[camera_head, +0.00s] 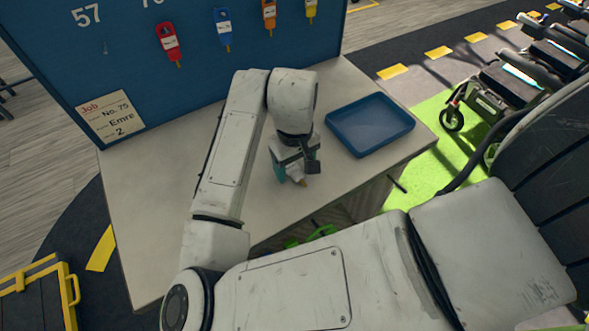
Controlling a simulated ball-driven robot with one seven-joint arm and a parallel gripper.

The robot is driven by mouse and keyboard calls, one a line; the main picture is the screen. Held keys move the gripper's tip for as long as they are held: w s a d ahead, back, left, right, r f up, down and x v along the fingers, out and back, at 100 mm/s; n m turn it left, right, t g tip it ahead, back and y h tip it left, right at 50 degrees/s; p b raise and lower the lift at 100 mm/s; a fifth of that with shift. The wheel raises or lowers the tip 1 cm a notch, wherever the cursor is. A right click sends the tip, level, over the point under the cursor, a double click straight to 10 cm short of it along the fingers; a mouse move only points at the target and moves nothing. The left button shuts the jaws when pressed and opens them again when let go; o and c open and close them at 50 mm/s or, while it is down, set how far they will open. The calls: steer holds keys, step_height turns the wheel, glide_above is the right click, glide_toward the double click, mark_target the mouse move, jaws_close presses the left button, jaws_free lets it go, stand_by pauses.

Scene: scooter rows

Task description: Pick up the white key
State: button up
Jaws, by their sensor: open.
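My gripper (292,168) points down over the pale counter (160,200), left of the blue tray. Its jaws are open. A small pale piece with a gold tip (301,182) shows just below it, resembling the gold-tipped keys on the board. It may be the white key, mostly hidden by my gripper. I cannot tell whether the jaws touch it. A teal patch (279,171) shows at the gripper's left side. No other white key is in view.
An empty blue tray (370,125) lies on the counter. A blue board (130,60) behind holds red (168,42), blue (223,28), orange (269,14) and yellow (311,10) keys, plus a job card (110,115). Scooters (510,85) stand right. The counter's left side is clear.

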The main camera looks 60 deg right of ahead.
steer(key=shift+f, duration=0.15)
steer(key=c, duration=1.1)
steer(key=shift+r, duration=0.7)
steer(key=s+a+r, duration=0.1)
steer(key=s+r, duration=0.3)
steer(key=s+a+r+p, duration=0.1)
steer(key=s+r, duration=0.2)
steer(key=s, duration=0.2)
steer(key=s+a+r, duration=0.1)
steer(key=s+r, duration=0.3)
steer(key=shift+s+a+r, duration=0.25)
steer(key=shift+a+r, duration=0.1)
steer(key=shift+a, duration=0.05)
